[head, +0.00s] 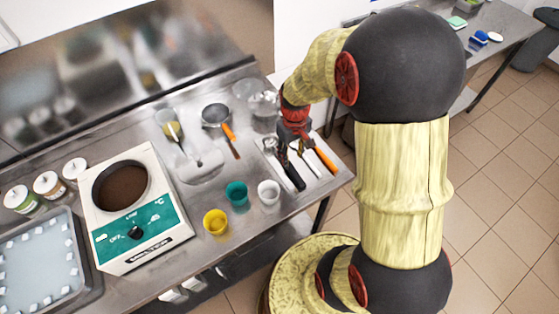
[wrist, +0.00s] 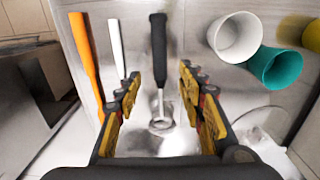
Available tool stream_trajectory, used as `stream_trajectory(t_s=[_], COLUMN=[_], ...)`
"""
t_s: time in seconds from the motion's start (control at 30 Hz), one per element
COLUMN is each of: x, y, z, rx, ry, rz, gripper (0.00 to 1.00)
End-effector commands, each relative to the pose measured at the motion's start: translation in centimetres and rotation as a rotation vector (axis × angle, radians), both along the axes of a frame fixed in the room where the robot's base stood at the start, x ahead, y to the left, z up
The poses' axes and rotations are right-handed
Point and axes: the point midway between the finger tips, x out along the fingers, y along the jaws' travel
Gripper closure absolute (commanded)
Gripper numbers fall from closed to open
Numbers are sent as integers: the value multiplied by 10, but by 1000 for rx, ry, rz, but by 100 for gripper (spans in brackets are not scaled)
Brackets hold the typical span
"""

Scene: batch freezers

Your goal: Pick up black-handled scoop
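The black-handled scoop lies on a light tray on the steel counter. In the head view its black handle (head: 294,177) points toward the counter's front edge. In the wrist view the scoop (wrist: 159,52) lies between my fingers, with its handle away from me and its round metal end nearer. My gripper (wrist: 158,85) is open, one finger on each side of the scoop, with visible gaps and no clear contact. In the head view my gripper (head: 292,134) is over the scoop's far end and hides part of it.
A white-handled tool (wrist: 117,47) and an orange-handled tool (wrist: 86,60) lie beside the scoop. White (head: 268,191), teal (head: 236,192) and yellow (head: 215,221) cups stand nearby. A pan (head: 215,115) and a freezer unit (head: 137,208) are farther left.

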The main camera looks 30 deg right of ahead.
Motion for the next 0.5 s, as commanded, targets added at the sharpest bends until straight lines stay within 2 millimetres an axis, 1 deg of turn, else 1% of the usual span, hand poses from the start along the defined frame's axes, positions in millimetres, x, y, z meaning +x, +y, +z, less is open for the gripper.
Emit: stream_trajectory(t_s=[0.03,0.1,0.27,0.5], x=[-1,-1,-2,-5], y=[0,0,0,0], z=[-8,-14,-25,-59], rx=[1,1,1,1], ry=[4,2,2,3], rz=[0,-1,-1,-2], gripper=[61,61,61,61])
